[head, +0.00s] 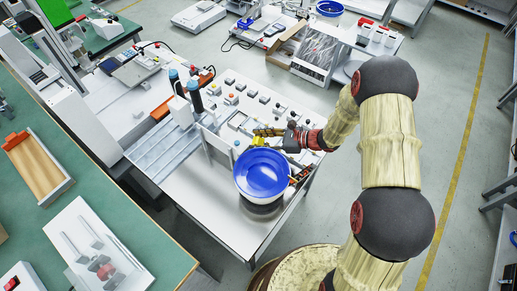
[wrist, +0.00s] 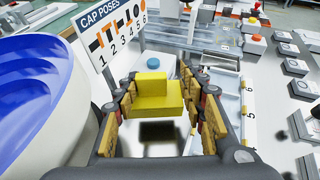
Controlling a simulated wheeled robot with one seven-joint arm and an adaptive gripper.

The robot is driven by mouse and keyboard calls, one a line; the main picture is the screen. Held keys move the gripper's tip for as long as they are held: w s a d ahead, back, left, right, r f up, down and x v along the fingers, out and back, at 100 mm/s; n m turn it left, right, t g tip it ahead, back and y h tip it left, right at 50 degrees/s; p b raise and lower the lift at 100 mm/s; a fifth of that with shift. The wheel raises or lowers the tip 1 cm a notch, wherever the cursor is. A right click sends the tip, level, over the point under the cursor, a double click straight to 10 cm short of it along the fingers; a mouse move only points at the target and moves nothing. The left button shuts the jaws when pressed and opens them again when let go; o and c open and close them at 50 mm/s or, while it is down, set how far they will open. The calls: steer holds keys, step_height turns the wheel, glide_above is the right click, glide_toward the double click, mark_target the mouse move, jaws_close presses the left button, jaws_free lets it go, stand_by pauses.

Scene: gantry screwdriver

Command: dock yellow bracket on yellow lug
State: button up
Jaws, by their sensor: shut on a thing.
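The yellow bracket (wrist: 151,100), a blocky L-shaped piece, sits between the fingers of my gripper (wrist: 160,92) in the wrist view. My gripper is shut on it. A dark patch on the white surface below the bracket looks like its shadow, so it appears held above the table. In the head view my gripper (head: 284,136) is over the white table, just behind the blue bowl, with the yellow bracket (head: 261,141) small at its tip. I cannot make out the yellow lug in either view.
The large blue-lined bowl (wrist: 40,85) stands close on the left of my gripper. The "CAP POSES" sign (wrist: 112,35) stands ahead to the left. Several button boxes (wrist: 298,88) and a numbered strip (wrist: 249,110) lie to the right. The white table's (head: 200,195) front left is clear.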

steer(key=shift+f+b, duration=0.6)
steer(key=shift+f, duration=1.65)
steer(key=shift+f, duration=0.2)
steer(key=o, duration=1.2)
steer(key=shift+c, duration=0.2)
steer(key=shift+r, duration=0.15)
